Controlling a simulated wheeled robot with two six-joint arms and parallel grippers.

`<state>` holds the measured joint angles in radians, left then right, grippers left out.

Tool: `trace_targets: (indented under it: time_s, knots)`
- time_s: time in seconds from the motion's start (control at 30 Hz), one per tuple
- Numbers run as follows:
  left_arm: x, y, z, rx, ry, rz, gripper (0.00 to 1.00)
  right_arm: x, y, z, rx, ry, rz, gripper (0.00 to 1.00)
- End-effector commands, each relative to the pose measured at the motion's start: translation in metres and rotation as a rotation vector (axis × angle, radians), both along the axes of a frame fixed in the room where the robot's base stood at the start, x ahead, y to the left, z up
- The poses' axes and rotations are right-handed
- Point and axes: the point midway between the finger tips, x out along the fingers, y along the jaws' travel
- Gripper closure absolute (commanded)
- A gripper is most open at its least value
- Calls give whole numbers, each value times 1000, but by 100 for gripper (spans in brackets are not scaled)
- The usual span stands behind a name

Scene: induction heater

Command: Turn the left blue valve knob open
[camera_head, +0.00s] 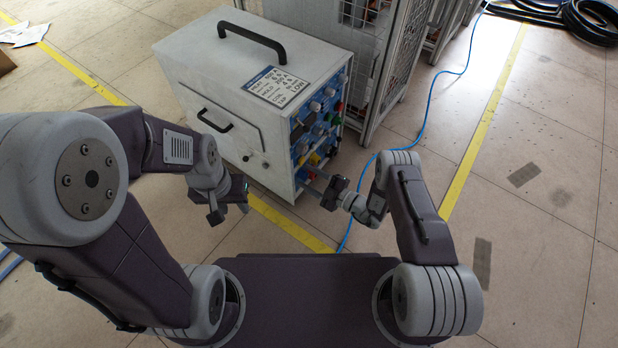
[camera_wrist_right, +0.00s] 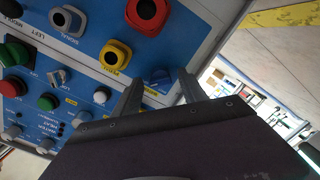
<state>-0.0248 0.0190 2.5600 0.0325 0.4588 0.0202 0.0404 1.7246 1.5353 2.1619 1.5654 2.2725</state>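The heater (camera_head: 215,70) is a pale box with a blue control panel (camera_head: 322,118) on its right side. My right gripper (camera_head: 310,178) is at the lower part of this panel. In the right wrist view, my right gripper (camera_wrist_right: 160,78) is open, with its two fingers pointing at the panel. A small dark blue knob (camera_wrist_right: 161,76) shows between the fingertips, with gaps on both sides; I cannot tell if either finger touches it. Its label is not readable. My left gripper (camera_head: 228,203) hangs in front of the heater, away from the panel; its finger opening is unclear.
Near the blue knob are a yellow-ringed socket (camera_wrist_right: 116,56), a red-ringed socket (camera_wrist_right: 147,14) and several other knobs and buttons. A wire-mesh cage (camera_head: 365,60) stands right of the heater. A blue hose (camera_head: 426,105) crosses the floor. The floor at right is mostly clear.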

Motion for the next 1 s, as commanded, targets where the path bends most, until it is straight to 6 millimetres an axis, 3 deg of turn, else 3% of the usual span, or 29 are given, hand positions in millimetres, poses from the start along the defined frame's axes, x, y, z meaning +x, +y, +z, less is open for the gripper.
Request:
trace_targets:
  time_s: [0.23, 0.63, 1.0]
  knots:
    - [0, 0, 7, 0, 0, 0, 64, -4, -7, 3, -1, 2, -3, 50]
    - [0, 0, 45, 0, 0, 0, 64, -47, -67, 9, 0, 2, -5, 50]
    - [0, 0, 46, 0, 0, 0, 64, -53, -74, 6, -1, -1, 0, 50]
